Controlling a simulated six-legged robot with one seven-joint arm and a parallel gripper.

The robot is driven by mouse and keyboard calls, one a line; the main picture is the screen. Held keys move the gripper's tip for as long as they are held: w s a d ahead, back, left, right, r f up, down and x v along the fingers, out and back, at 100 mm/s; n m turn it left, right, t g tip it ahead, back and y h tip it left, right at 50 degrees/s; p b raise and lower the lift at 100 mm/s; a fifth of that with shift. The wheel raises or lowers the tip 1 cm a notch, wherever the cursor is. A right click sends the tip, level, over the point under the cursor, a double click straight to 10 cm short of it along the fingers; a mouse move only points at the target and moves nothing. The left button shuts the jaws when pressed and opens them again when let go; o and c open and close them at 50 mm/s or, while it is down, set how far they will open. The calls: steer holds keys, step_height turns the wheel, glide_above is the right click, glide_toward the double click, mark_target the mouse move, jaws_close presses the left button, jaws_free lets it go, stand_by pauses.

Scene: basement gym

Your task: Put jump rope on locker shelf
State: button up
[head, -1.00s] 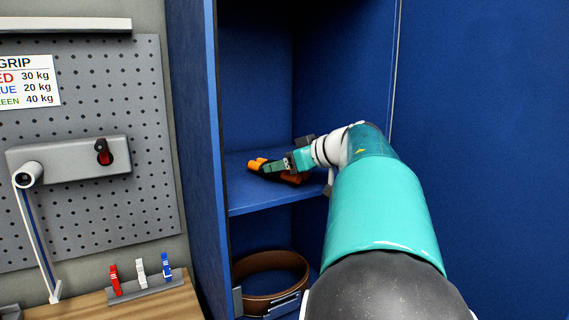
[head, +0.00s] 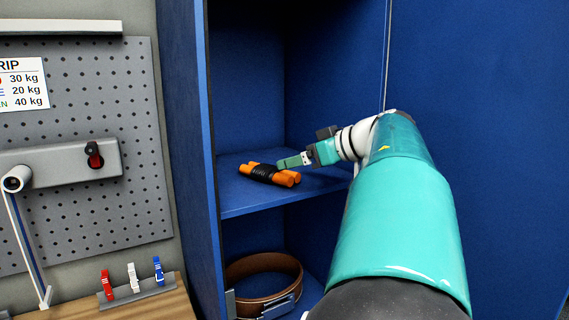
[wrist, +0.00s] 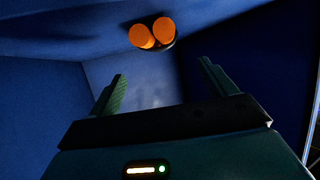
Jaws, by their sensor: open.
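The jump rope (head: 268,174), a black bundle with orange handles, lies on the blue locker shelf (head: 245,203). In the wrist view its two round orange handle ends (wrist: 152,33) show beyond the fingers, near the top. My gripper (head: 282,163) is in the locker, just right of the rope in the head view and apart from it. In the wrist view my gripper (wrist: 163,88) has its fingers spread wide with nothing between them.
A brown belt (head: 262,280) lies in the compartment below the shelf. The locker's left side wall (head: 190,140) and blue door (head: 480,120) flank the opening. Left are a pegboard (head: 135,190) and a bench with coloured clips (head: 133,278).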

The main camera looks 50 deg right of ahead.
steer(key=v, duration=0.4)
steer(key=shift+s, duration=0.1)
